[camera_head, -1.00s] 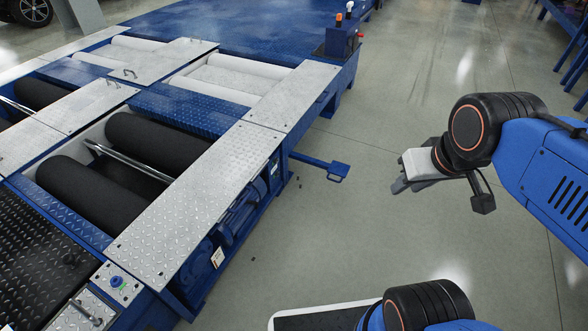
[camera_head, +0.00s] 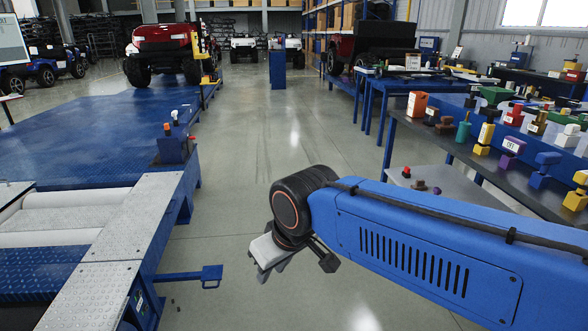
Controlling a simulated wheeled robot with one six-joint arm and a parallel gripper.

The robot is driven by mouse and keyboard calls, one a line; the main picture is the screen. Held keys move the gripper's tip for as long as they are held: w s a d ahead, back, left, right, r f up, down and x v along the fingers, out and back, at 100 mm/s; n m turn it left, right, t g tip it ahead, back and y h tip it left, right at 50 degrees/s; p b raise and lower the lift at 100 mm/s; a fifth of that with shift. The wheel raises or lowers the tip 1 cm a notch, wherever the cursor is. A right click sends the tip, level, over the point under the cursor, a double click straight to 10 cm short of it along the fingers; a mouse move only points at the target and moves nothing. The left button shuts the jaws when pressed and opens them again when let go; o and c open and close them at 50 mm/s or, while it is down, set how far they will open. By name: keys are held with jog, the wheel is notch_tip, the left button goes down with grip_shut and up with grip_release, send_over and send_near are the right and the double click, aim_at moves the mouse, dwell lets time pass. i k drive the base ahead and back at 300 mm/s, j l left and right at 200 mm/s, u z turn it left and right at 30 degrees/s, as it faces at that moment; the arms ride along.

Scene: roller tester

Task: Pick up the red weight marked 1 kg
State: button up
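Several coloured weights stand on the long dark-topped table at the right. Among them are a red weight (camera_head: 513,116), a purple weight (camera_head: 510,151) with a pale label, a yellow weight (camera_head: 484,140), a blue weight (camera_head: 544,170) and a teal weight (camera_head: 463,130). The labels are too small to read, so I cannot tell which red one is marked 1 kg. A small red object (camera_head: 405,172) also lies on a grey surface beyond my arm. My gripper (camera_head: 264,268) hangs over bare floor, left of the tables and apart from the weights. Its finger gap is unclear.
The blue roller tester (camera_head: 120,235) with its platform fills the left side. A blue pedal (camera_head: 211,276) sticks out from it. The dark-topped table (camera_head: 440,150) edges the right. The floor aisle (camera_head: 260,140) between is clear. Vehicles stand at the back.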

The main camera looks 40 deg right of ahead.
aim_at(514, 118)
jog(key=z, duration=3)
